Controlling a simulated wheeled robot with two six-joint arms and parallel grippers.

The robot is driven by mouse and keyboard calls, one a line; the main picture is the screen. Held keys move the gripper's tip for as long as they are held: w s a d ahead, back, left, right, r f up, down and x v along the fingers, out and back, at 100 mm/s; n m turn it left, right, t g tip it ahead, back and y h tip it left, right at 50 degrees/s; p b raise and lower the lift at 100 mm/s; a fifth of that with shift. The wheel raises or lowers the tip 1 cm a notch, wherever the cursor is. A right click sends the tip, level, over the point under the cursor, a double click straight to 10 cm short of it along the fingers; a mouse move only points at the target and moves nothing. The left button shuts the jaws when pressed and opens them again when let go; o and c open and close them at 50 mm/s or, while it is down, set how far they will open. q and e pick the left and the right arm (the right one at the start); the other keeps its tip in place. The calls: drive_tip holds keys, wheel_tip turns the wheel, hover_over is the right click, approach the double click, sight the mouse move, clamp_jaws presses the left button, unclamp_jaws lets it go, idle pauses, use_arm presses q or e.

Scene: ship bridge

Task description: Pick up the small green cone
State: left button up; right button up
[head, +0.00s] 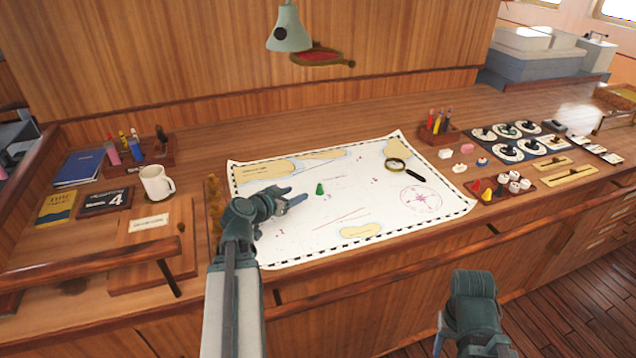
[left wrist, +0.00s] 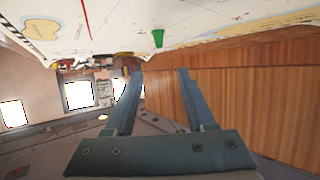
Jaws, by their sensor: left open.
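The small green cone (head: 320,188) stands on the map (head: 330,215) near the middle of the desk. My left gripper (head: 297,198) is open and empty just to the left of the cone, over the map, apart from it. In the left wrist view the cone (left wrist: 158,38) shows beyond the tips of the two open fingers (left wrist: 160,72), and that picture is turned upside down. My right arm (head: 472,310) is low at the bottom right in front of the desk; its fingers cannot be made out clearly.
A magnifying glass (head: 397,164) lies on the map's right part. Red and yellow cones stand in a wooden tray (head: 520,190) to the right. A white mug (head: 156,183) stands to the left. A rail (head: 390,275) runs along the desk's front edge. The map around the cone is clear.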

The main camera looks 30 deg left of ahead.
use_arm(q)
drive_tip(key=shift+w+a, duration=0.1)
drive_tip(key=shift+w, duration=0.05)
drive_tip(key=b, duration=0.3)
approach(319, 184)
drive_tip(key=x, duration=0.2)
drive_tip(key=shift+w+f, duration=0.1)
drive_tip(key=shift+w, duration=0.65)
drive_tip(key=shift+f, duration=0.1)
drive_tip(key=b+x, duration=0.2)
drive_tip(key=x, duration=0.3)
drive_tip(key=shift+f+b, duration=0.25)
drive_tip(key=shift+b, duration=0.15)
drive_tip(key=shift+r, duration=0.1)
clamp_jaws()
